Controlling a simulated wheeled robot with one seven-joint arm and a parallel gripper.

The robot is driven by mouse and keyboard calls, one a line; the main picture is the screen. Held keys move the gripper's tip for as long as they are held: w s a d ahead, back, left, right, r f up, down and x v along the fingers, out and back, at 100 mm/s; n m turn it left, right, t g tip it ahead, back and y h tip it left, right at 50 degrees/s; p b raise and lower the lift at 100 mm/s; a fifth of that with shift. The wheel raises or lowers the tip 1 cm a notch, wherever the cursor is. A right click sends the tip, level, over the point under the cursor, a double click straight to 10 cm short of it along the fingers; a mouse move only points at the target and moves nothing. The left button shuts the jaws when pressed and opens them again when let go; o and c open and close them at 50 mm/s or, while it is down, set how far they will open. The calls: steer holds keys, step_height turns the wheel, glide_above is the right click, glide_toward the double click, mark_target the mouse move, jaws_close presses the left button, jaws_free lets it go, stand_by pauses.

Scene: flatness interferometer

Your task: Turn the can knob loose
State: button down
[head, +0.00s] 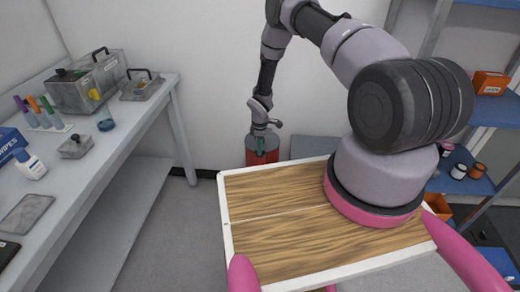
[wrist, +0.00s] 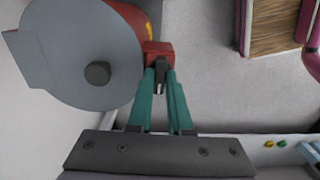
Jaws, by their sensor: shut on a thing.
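The can (head: 271,152) is red and stands on the floor by the back wall, beyond my wooden deck. A small red block (wrist: 158,48) sticks out at the can's side. My gripper (wrist: 161,80) has its teal fingertips closed on a small dark piece (wrist: 160,70) at that block, beside the lid and apart from the round knob. The fingertips partly hide the dark piece. In the head view my gripper (head: 261,146) is small, in front of the can.
A long bench (head: 140,113) runs along the left with metal boxes, coloured markers and a bottle. A blue shelf unit (head: 500,112) stands at the right. A grey panel (head: 315,147) is just right of the can. The floor left of my deck is clear.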

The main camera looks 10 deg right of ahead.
steer(key=c, duration=0.8)
jaws_free()
steer(key=shift+c, duration=0.2)
steer(key=shift+r, duration=0.1)
step_height(320, 180, up, 11)
